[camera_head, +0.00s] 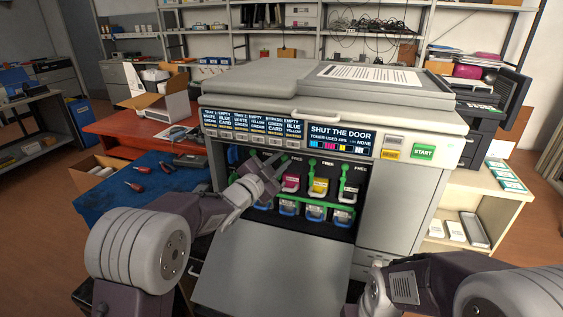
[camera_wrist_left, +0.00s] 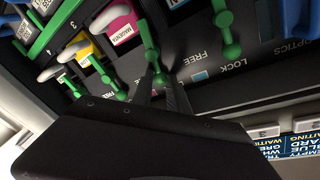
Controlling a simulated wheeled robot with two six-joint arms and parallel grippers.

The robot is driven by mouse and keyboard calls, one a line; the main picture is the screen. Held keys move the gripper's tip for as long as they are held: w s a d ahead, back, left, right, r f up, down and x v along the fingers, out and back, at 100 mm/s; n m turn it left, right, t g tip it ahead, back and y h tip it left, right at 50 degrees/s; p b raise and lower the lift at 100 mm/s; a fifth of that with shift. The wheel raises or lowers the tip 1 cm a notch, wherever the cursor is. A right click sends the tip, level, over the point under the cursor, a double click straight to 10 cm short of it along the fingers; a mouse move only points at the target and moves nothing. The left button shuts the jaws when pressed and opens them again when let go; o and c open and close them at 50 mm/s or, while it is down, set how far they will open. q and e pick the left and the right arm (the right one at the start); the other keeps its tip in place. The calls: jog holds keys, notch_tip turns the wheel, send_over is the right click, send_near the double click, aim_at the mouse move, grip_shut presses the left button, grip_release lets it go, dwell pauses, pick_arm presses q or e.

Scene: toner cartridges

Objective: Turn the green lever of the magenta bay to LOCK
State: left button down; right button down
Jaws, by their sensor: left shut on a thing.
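The printer (camera_head: 400,210) stands open at the front, with a row of toner bays inside. The magenta cartridge (camera_head: 291,184) sits in its bay and also shows in the left wrist view (camera_wrist_left: 120,32). The green lever of the magenta bay (camera_wrist_left: 150,50) has its knobbed end between the fingers of my left gripper (camera_wrist_left: 163,92). That gripper (camera_head: 274,165) is shut on the lever and hides part of the bays in the head view. FREE (camera_wrist_left: 198,57) and LOCK (camera_wrist_left: 233,66) are printed beside the levers. My right gripper is out of view; only its arm shows at the bottom right.
The yellow cartridge (camera_head: 319,187) and black cartridge (camera_head: 346,190) are beside the magenta one, with their own green levers close by. Blue-handled bottles (camera_head: 315,213) sit below. The lowered door (camera_head: 270,265) juts out in front. A blue mat (camera_head: 150,195) with tools lies left.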

pick_arm(q)
jog(key=shift+a+f, duration=0.1)
jog(key=shift+f, duration=0.2)
